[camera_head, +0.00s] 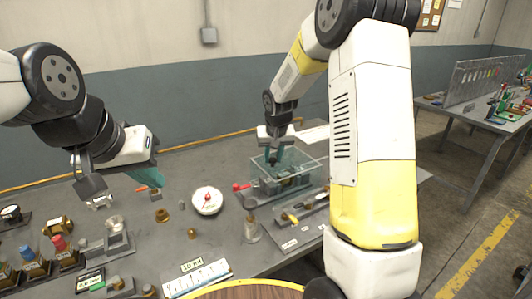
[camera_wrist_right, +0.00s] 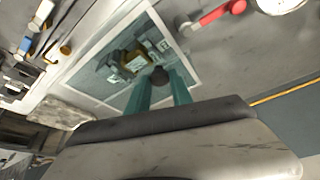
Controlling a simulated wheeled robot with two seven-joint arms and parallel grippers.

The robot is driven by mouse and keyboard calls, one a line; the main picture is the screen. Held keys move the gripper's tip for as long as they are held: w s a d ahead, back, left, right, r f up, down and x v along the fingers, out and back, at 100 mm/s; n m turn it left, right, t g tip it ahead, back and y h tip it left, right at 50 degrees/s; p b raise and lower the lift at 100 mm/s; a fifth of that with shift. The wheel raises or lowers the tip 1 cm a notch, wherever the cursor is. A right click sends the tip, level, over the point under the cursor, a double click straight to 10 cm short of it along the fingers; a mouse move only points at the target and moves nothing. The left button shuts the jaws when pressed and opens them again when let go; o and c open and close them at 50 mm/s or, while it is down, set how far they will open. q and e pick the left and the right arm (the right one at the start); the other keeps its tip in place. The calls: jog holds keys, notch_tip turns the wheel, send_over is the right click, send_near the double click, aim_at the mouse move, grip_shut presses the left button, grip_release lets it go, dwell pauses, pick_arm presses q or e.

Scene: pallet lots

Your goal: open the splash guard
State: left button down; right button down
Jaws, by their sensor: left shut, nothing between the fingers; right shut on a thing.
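The splash guard (camera_head: 302,170) is a clear box-like cover over a small mechanism on the right part of the bench. It also shows in the right wrist view (camera_wrist_right: 98,48), with metal and yellowish parts visible through it. My right gripper (camera_head: 277,162) is at the guard's top. In the wrist view its teal fingers close on a dark round knob (camera_wrist_right: 159,76) at the guard. Whether the guard is lifted at all, I cannot tell. My left gripper (camera_head: 157,182) is shut and empty, above the bench at the left, well apart from the guard.
A red-handled part (camera_head: 241,186) sits just left of the guard. A white round dial (camera_head: 207,200), a metal cylinder (camera_head: 252,229) and brass pieces (camera_head: 162,215) stand on the bench. Several coloured-top fittings (camera_head: 62,247) crowd the left front. A wall closes the back.

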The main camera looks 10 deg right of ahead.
jog(key=w+d, duration=0.3)
jog(key=d, duration=0.6)
jog(key=w+d, duration=0.4)
jog(key=d, duration=0.5)
jog(key=shift+w, duration=0.15)
jog(key=c, duration=1.1)
grip_release()
jog(key=shift+c, duration=0.2)
jog(key=v, duration=0.7)
jog(key=shift+r, duration=0.35)
